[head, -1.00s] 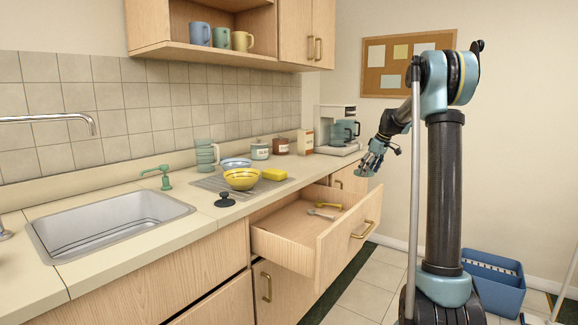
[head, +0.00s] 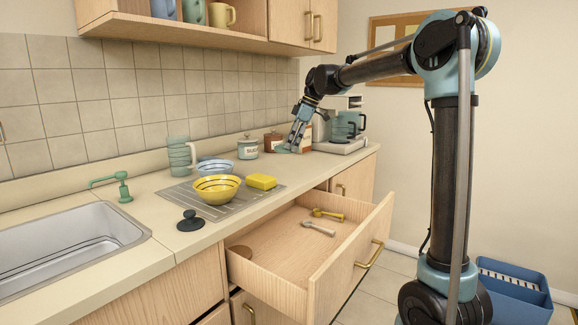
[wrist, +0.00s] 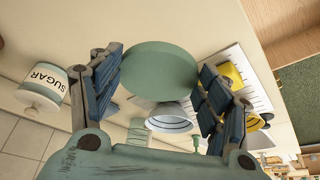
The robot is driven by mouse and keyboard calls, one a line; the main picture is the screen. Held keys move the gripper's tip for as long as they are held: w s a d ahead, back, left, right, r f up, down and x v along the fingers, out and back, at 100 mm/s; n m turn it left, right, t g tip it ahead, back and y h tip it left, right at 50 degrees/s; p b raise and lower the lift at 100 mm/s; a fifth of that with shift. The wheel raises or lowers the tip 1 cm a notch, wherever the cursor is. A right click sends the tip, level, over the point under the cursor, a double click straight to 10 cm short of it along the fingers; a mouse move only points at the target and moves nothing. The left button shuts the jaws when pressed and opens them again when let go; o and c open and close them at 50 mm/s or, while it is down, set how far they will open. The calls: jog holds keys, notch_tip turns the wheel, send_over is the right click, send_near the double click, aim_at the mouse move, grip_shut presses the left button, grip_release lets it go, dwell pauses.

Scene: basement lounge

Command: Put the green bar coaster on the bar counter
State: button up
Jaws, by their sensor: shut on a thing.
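The green bar coaster (wrist: 160,72) is a round flat disc, held between the two fingers of my gripper (wrist: 162,62) in the wrist view. In the head view my gripper (head: 295,138) points down over the back part of the bar counter (head: 160,212), near the sugar jar (head: 248,148) and the coffee maker (head: 340,138). A small part of the coaster (head: 283,149) shows at the fingertips. I cannot tell whether the coaster touches the counter.
An open drawer (head: 330,262) with a yellow and a grey utensil juts out below the counter. A yellow bowl (head: 217,188), a sponge (head: 261,181) and a green cup stack (head: 181,155) stand left of my gripper. A shelf (head: 180,22) overhangs the back.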

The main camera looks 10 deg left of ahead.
jog(key=f, duration=0.5)
jog(key=shift+s+a+f, duration=0.1)
jog(key=shift+a+f, duration=0.1)
jog(key=shift+a, duration=0.1)
jog(key=shift+f, duration=2.15)
jog(key=o, duration=1.1)
jog(key=shift+c, duration=0.2)
